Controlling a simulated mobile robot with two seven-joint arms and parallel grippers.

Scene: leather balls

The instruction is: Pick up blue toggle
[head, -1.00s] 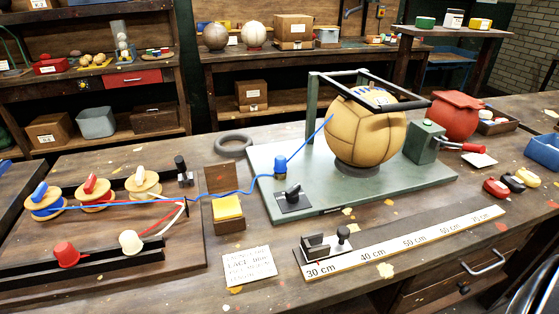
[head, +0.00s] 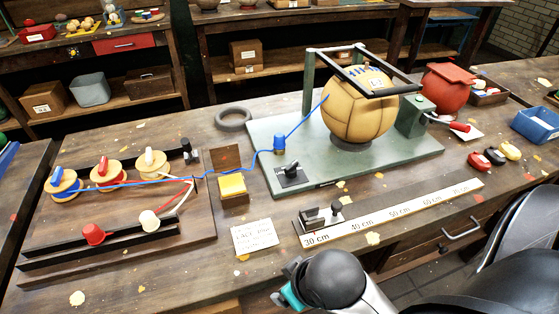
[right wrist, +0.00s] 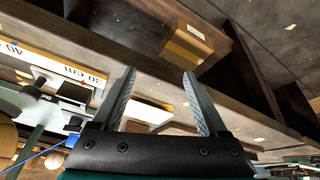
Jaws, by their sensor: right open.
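A blue wedge-shaped knob (head: 57,176) also sits on the left wooden spool; I cannot tell which of the two is the toggle. My right arm enters at the bottom of the head view, well in front of both. My right gripper (right wrist: 158,73) is open and empty in the right wrist view, facing the bench front edge and the space beneath. My left gripper is out of view.
A ruler strip (head: 405,217), paper card (head: 254,237) and yellow block (head: 232,184) lie near the front. A black post (head: 187,150) rises beside the spools.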

